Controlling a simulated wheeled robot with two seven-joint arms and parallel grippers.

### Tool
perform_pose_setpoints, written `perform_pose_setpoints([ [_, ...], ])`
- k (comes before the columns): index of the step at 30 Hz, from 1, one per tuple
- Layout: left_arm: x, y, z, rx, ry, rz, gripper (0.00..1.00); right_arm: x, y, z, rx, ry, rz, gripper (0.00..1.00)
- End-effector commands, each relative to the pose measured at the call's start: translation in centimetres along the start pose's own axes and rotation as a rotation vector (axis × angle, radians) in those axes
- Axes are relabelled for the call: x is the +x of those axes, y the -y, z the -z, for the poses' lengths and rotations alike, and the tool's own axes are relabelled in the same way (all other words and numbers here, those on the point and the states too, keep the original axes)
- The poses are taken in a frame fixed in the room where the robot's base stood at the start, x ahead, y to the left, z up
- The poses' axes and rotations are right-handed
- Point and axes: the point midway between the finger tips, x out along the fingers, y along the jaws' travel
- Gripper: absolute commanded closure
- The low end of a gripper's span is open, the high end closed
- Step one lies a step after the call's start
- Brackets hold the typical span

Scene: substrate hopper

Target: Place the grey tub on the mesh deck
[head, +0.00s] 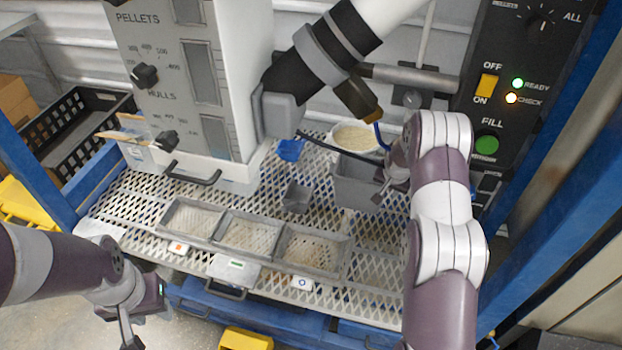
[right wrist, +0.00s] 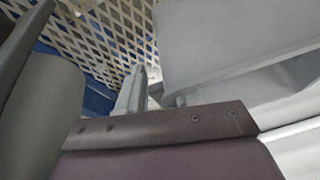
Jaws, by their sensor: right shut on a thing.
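The grey tub (head: 352,184) is at the right of the mesh deck (head: 180,188), below the dark spout, and looks about upright. I cannot tell whether its base touches the mesh. My right gripper (head: 383,188) is shut on the tub's right side; its fingers are partly hidden by the wrist. In the right wrist view the tub (right wrist: 235,45) fills the upper right beside a finger, with mesh (right wrist: 105,30) at the upper left. My left gripper (head: 128,330) hangs low at the left, in front of the deck, apart from the tub; its jaw opening is unclear.
Metal trays of pale material (head: 250,233) line the deck's front. A small grey cup (head: 297,197), a blue item (head: 291,150) and a round bowl (head: 355,138) are near the tub. The dispenser (head: 205,80), spout (head: 358,98) and control panel (head: 500,100) stand around.

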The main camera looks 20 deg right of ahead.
Motion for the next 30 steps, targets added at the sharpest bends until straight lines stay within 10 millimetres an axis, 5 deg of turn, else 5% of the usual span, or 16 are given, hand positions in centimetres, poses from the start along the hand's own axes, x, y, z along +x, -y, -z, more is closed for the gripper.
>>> perform_pose_setpoints([
  [18, 1.0, 0.0, -0.1, 0.0, 0.0, 0.0, 0.61, 9.2, -1.1, -3.4, -0.001, -0.001, 0.0, 1.0],
  [29, 1.4, 0.0, -0.2, 0.0, 0.0, 0.0, 0.61, 9.7, -1.2, -3.5, -0.001, -0.002, 0.0, 1.0],
  [30, 1.4, 0.0, -0.2, 0.0, 0.0, 0.0, 0.61, 9.7, -1.2, -3.6, -0.001, 0.0, -0.001, 0.62],
])
